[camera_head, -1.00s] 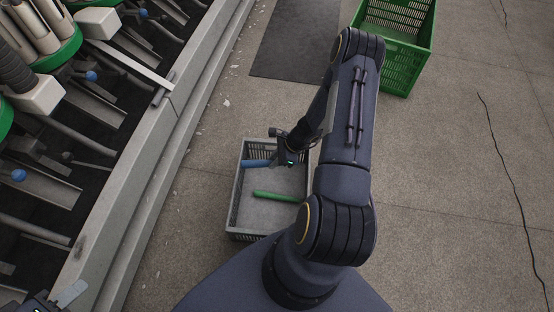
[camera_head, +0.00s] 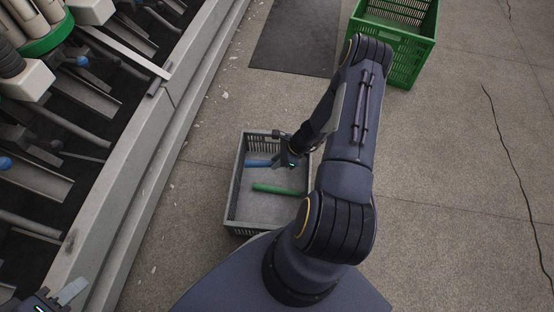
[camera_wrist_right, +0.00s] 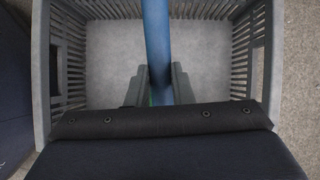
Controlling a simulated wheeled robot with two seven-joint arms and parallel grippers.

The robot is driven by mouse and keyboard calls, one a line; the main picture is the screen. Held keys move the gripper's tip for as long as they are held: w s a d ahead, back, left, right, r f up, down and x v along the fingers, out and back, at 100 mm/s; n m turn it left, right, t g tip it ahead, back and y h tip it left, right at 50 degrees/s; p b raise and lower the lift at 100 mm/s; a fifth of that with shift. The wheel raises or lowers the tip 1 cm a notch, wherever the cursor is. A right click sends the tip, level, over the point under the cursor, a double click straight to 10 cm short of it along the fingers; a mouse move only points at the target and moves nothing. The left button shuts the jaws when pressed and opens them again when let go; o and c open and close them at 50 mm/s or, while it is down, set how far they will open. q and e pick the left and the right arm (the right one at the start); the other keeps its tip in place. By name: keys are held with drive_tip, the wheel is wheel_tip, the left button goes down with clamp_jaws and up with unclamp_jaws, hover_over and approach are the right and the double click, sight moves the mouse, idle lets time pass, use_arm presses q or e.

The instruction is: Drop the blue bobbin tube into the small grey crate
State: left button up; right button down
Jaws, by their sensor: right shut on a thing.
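The blue bobbin tube (camera_head: 256,163) is held in my right gripper (camera_head: 284,165), over the small grey crate (camera_head: 233,195) in the head view. In the right wrist view the tube (camera_wrist_right: 157,45) stands out between the two fingers (camera_wrist_right: 158,86), which are shut on it, with the crate's floor and slatted walls (camera_wrist_right: 75,55) around it. How far the tube is above the crate floor is hard to tell. My left gripper (camera_head: 62,297) shows only partly at the bottom left corner of the head view; its opening is not clear.
A green tube (camera_head: 277,189) lies in the grey crate. A larger green crate (camera_head: 410,55) stands at the top right, and a dark mat (camera_head: 296,40) lies at the top. The winding machine (camera_head: 60,130) fills the left side. Floor to the right is clear.

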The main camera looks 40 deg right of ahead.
drive_tip(key=c, duration=1.2)
unclamp_jaws()
drive_tip(key=shift+r, duration=0.1)
drive_tip(key=p+v, duration=0.3)
drive_tip(key=v, duration=0.4)
drive_tip(key=shift+s+d+r, duration=0.15)
drive_tip(key=shift+r, duration=0.15)
